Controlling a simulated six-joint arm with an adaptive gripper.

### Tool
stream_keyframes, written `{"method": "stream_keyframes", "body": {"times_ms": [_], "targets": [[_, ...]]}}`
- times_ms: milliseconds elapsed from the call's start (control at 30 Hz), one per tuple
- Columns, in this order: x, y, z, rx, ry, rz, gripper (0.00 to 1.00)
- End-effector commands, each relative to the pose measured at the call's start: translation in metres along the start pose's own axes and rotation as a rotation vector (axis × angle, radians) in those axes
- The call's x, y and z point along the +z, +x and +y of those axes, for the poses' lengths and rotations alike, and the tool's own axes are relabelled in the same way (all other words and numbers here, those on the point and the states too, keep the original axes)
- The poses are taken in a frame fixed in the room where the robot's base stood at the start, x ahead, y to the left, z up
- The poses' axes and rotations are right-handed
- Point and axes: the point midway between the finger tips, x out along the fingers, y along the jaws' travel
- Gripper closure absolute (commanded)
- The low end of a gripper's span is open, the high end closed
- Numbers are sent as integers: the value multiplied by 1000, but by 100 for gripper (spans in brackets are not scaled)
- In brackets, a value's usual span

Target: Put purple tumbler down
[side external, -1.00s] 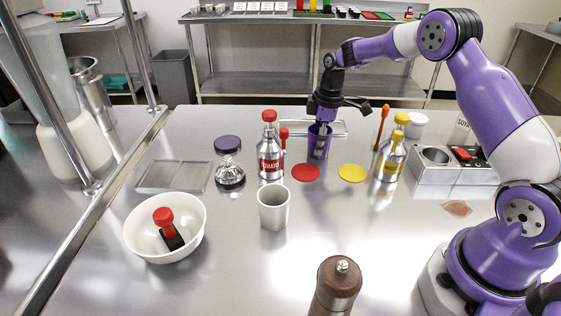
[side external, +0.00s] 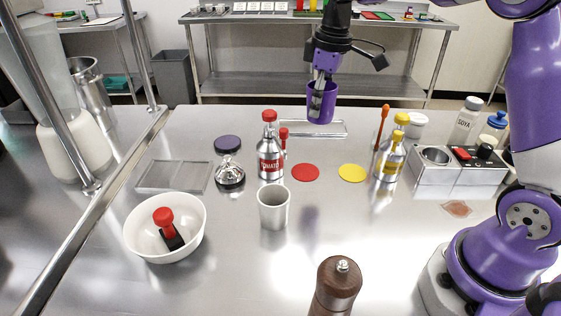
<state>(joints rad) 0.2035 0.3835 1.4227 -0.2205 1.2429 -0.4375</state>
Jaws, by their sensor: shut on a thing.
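The purple tumbler (side external: 322,108) is upright at the back of the steel table. My gripper (side external: 323,82) is above it and shut on it, with a finger reaching down inside the cup and its wall pinched. The tumbler appears in front of or above a shallow steel tray (side external: 283,128) near the table's back edge. Whether its base touches anything is hard to tell from this view.
In front stand a tomato bottle (side external: 270,160), a red disc (side external: 305,172), a yellow disc (side external: 352,173) and a yellow-capped bottle (side external: 390,160). A grey cup (side external: 273,212), white bowl (side external: 135,232) and brown pepper mill (side external: 337,285) stand nearer. The table between discs and mill is clear.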

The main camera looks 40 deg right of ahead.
Motion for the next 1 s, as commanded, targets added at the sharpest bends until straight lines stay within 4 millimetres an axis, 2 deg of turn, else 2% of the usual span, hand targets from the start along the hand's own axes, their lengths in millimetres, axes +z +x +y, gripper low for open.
{"method": "stream_keyframes", "body": {"times_ms": [33, 100, 300, 667, 867, 1000], "targets": [[4, -7, -14, 8, 50, 2, 73], [11, -13, -29, 16, 124, 2, 73], [30, -23, -58, 37, 288, 6, 73], [53, -28, -85, 57, 445, 13, 73], [38, -20, -112, 27, 193, 9, 73], [28, -14, -138, 1, -32, 10, 73]]}}
